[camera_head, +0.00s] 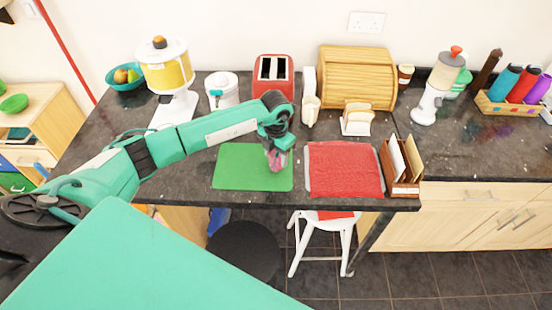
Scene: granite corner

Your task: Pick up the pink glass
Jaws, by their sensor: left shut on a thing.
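The pink glass (276,160) is at the right part of the green mat (235,168) on the dark counter. My left gripper (277,146) reaches down over it from above and is shut on it. The gripper hides the upper part of the glass. I cannot tell whether the glass touches the mat or is lifted a little. My right gripper is not in view.
A red mat (344,170) lies to the right, with a wooden letter holder (402,180) beyond it. Behind stand a red toaster (273,72), a cream jug (311,111), a toast rack (357,122) and a wooden bread bin (356,78). A white stool (306,240) stands below the counter.

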